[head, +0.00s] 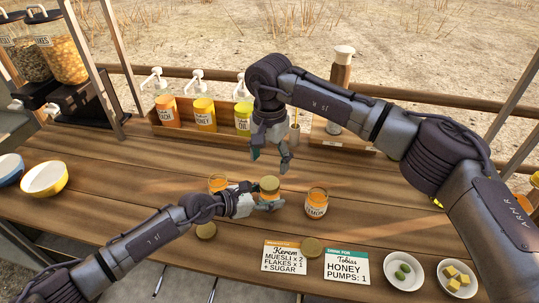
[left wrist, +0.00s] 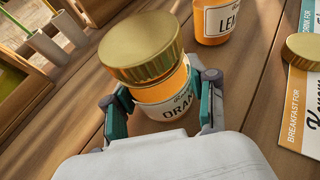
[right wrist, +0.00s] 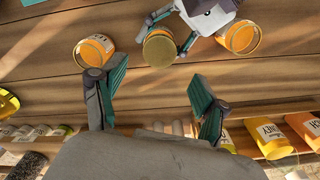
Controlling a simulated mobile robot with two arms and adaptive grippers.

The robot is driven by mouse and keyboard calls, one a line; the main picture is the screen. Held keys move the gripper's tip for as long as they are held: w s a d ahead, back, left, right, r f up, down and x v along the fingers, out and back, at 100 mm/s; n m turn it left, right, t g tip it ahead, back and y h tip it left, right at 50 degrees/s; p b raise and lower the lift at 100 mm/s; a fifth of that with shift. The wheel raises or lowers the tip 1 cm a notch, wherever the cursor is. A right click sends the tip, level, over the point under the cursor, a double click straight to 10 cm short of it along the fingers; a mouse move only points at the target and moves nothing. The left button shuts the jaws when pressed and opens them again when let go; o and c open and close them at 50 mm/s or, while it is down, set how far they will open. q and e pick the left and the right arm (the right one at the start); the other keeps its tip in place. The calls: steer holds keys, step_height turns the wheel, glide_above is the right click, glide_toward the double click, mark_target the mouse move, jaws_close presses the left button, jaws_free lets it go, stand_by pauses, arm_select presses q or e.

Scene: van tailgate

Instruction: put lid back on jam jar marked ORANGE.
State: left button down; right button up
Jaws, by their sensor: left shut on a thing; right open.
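The jam jar marked ORANGE (left wrist: 165,108) stands on the wooden counter, with my left gripper (head: 262,203) shut around its sides. A gold lid (left wrist: 142,52) rests on top of this jar; in the left wrist view it looks somewhat off to the left, and I cannot tell whether it is fully seated. The lid also shows from above in the right wrist view (right wrist: 160,50). My right gripper (right wrist: 155,95) is open and empty, above and behind the jar, apart from the lid.
An open jar (head: 217,184) stands left of the held jar and an open LEMON jar (head: 316,206) right. One loose lid (head: 206,230) lies at the front; another (head: 312,247) lies between two order cards. Bowls stand at both sides; pump bottles (head: 205,115) stand in a rack behind.

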mark_target(269, 183)
step_height(269, 183, down, 7)
steer(key=shift+f, duration=0.1)
stand_by(0.3)
steer(key=c, duration=1.2)
steer(key=m, duration=1.2)
steer(key=shift+m, duration=0.4)
steer(key=m, duration=1.1)
steer(key=shift+m, duration=0.4)
steer(key=o, duration=1.4)
steer(key=shift+c, duration=0.2)
